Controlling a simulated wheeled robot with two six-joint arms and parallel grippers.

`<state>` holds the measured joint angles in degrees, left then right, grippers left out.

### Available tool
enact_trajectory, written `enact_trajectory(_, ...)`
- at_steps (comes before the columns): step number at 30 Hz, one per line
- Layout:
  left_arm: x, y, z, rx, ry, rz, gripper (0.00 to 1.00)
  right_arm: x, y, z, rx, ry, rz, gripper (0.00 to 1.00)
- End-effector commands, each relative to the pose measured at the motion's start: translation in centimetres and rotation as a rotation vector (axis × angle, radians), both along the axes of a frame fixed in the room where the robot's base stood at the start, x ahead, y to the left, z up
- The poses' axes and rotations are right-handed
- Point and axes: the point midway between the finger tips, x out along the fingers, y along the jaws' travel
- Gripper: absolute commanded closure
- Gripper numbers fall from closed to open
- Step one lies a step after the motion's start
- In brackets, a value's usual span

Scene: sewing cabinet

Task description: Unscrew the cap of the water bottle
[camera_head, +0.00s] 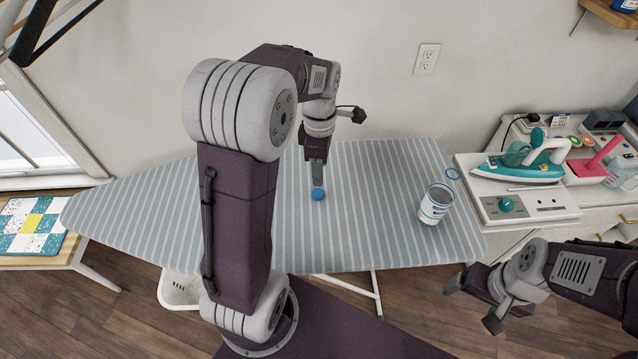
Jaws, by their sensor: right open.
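The water bottle (435,206) stands on the right part of the striped ironing board. It is white and blue low down. A thin blue ring (453,173) shows above it, and no cap is seen there. A round blue thing (318,193), which looks like the cap, is at the fingertips of my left gripper (317,175), over the middle of the board. The fingers show side-on, so I cannot tell whether they grip it or only touch it. My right gripper (470,300) is open and empty, in front of the board's right edge and apart from the bottle.
The ironing board (370,235) is otherwise clear. A cabinet at right carries a teal iron (532,160), a control panel (525,207) and small sewing items. A white basket (180,289) sits under the board. A bench with a patchwork cloth (30,226) is at far left.

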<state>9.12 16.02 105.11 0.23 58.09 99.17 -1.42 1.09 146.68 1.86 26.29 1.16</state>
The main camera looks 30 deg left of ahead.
Motion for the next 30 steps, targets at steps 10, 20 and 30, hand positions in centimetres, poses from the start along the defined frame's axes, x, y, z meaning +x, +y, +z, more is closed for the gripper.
enact_trajectory(10,-9.3,-5.7,-6.1,0.064,-0.07,-1.516,0.5,0.0,0.0,0.0,0.0,0.0,0.0,0.17)
enact_trajectory(20,-11.7,-6.3,-7.2,0.099,-0.081,-1.871,0.5,0.0,0.0,0.0,0.0,0.0,0.0,0.17)
enact_trajectory(30,-11.6,-6.3,-7.2,0.097,-0.08,-1.867,0.5,0.0,0.0,0.0,0.0,0.0,0.0,0.17)
